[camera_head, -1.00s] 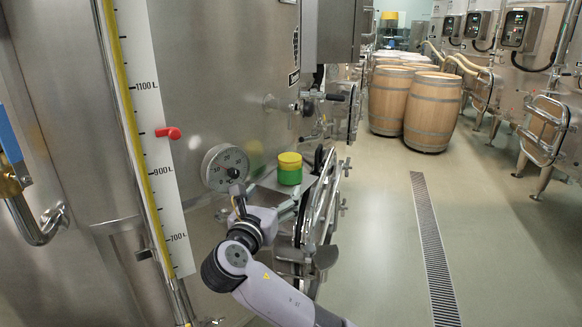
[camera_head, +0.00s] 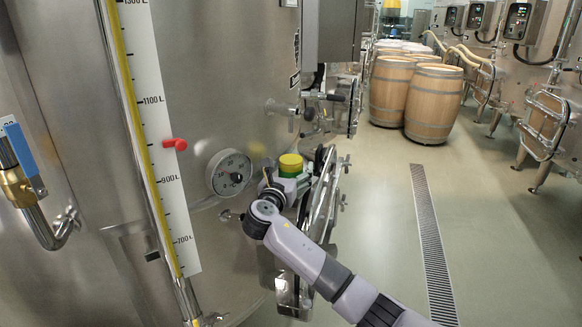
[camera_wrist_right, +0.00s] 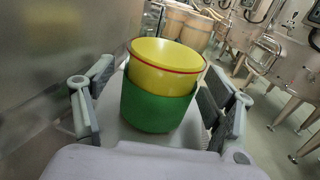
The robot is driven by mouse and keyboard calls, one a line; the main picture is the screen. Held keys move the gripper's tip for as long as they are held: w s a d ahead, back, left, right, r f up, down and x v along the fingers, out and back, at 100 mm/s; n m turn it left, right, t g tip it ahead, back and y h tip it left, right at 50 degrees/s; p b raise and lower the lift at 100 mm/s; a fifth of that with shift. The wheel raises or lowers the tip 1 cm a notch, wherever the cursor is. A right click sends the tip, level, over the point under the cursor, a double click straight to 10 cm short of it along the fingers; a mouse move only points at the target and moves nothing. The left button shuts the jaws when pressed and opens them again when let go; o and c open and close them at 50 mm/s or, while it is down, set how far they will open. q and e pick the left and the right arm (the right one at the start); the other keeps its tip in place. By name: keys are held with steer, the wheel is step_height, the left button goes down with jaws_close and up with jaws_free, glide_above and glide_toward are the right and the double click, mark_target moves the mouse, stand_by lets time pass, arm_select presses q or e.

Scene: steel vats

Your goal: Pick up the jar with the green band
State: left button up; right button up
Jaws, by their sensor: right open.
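The jar with the green band (camera_head: 290,162) has a yellow upper part and stands upright beside the big steel vat, at the hatch. The wrist view shows the jar (camera_wrist_right: 158,85) close up, with a thin red line under its rim. My right gripper (camera_head: 289,182) is at the jar and partly hides its green band in the head view. In the wrist view my right gripper (camera_wrist_right: 160,105) is open, with one finger on each side of the jar. A gap shows beside the left finger; contact at the right finger is hard to tell. My left gripper is out of view.
The steel vat (camera_head: 225,80) rises close behind the jar, with a round dial (camera_head: 230,173) on its wall. The open hatch door (camera_head: 322,200) stands just right of the jar. Wooden barrels (camera_head: 434,103) stand farther back. The floor around the drain grate (camera_head: 432,240) is clear.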

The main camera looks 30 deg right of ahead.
steer(key=shift+w+d, duration=0.25)
steer(key=shift+a, duration=0.1)
steer(key=c, duration=1.5)
steer(key=shift+c, duration=1)
steer(key=shift+r, duration=0.1)
steer(key=shift+r, duration=0.1)
